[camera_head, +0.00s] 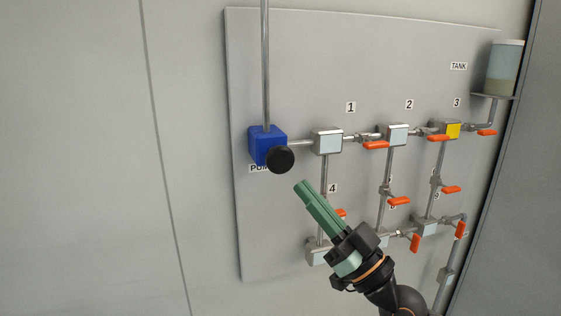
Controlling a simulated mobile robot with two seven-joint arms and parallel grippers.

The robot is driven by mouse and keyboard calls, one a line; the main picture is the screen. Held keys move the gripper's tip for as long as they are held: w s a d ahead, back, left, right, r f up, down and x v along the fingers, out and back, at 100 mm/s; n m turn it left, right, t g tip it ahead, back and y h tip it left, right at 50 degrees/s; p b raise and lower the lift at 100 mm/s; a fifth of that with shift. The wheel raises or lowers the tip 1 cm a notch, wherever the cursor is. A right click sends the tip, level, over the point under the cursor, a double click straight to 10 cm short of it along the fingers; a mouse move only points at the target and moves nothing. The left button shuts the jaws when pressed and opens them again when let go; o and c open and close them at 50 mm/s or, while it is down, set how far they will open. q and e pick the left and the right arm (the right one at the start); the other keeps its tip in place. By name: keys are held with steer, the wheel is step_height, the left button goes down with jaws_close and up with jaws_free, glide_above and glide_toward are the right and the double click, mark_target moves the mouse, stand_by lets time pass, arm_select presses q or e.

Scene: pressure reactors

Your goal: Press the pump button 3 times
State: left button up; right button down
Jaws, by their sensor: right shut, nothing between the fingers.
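The pump is a blue box (264,140) at the left of the grey wall panel, with a vertical pipe running up from it. Its round black button (280,159) sticks out at the box's lower right. The pump label is partly hidden behind the box and button. My right gripper (303,187), with green fingers, is shut and empty. In the picture its fingertips are just below and right of the button, apart from it. My left gripper is not in view.
The grey panel (255,235) carries pipes, several grey blocks and orange valve handles (375,145). A tank (504,68) stands at upper right. My right arm hides some lower pipework. Bare wall lies left.

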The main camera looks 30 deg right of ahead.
mark_target(284, 167)
steer(key=w+d+b, duration=0.2)
steer(key=w, duration=0.6)
steer(key=shift+w+b, duration=0.3)
steer(key=shift+b, duration=0.1)
steer(key=shift+w, duration=0.15)
stand_by(1.7)
steer(key=shift+w+d, duration=0.1)
steer(key=shift+w, duration=0.15)
steer(key=shift+w+d+b, duration=0.2)
steer(key=shift+w+b, duration=0.4)
steer(key=shift+w, duration=0.2)
steer(key=shift+w+d+b, duration=0.2)
steer(key=shift+w+b, duration=0.4)
steer(key=shift+w, duration=0.2)
stand_by(1.5)
steer(key=shift+s+a+p, duration=0.25)
steer(key=shift+s+p, duration=0.75)
steer(key=shift+s, duration=0.05)
steer(key=shift+s+a+p, duration=0.25)
steer(key=shift+s+p, duration=0.2)
steer(key=shift+s, duration=0.45)
